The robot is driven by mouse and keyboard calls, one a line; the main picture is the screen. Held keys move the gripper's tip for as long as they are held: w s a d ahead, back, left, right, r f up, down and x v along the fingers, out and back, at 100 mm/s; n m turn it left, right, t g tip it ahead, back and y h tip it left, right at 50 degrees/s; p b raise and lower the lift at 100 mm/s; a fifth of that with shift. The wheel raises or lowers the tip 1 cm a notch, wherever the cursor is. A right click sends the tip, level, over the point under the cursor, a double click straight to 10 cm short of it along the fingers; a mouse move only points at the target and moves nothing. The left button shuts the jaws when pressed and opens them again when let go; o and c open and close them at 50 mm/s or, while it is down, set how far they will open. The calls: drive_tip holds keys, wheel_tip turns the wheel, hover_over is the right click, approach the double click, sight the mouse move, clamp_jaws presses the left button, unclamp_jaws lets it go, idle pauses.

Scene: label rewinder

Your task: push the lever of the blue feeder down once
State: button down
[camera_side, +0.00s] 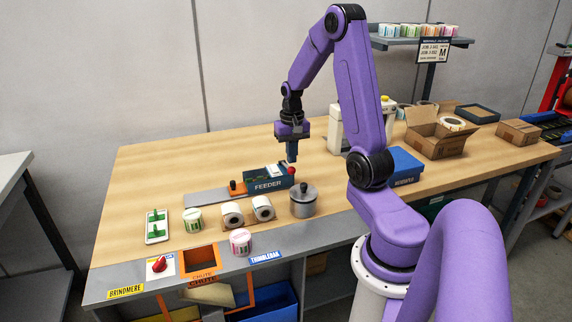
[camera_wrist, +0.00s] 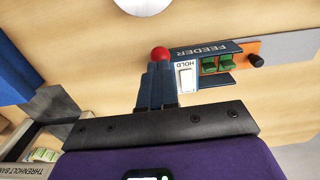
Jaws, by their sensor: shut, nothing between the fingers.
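The blue feeder (camera_side: 268,180) sits on the workbench, its FEEDER lettering facing the side camera; it also shows in the wrist view (camera_wrist: 208,50). Its lever ends in a red ball knob (camera_side: 291,171) at the feeder's right end. In the wrist view the red knob (camera_wrist: 160,53) lies just past my fingertips. My gripper (camera_side: 291,160) points straight down and is shut and empty, its tips close above the knob. I cannot tell whether they touch it. In the wrist view my gripper (camera_wrist: 157,68) hides the rest of the lever.
A white HOLD switch (camera_wrist: 185,76) and green parts (camera_wrist: 215,64) sit on the feeder. A grey lidded pot (camera_side: 303,201) and label rolls (camera_side: 232,214) stand in front. An orange plate with a black knob (camera_wrist: 256,60) adjoins the feeder. Bench behind the feeder is clear.

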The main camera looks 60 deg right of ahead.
drive_tip(key=shift+f, duration=0.15)
drive_tip(key=shift+f, duration=1.65)
drive_tip(key=shift+r, duration=0.2)
wheel_tip(320, 180, up, 11)
drive_tip(key=shift+f, duration=0.15)
idle(1.2)
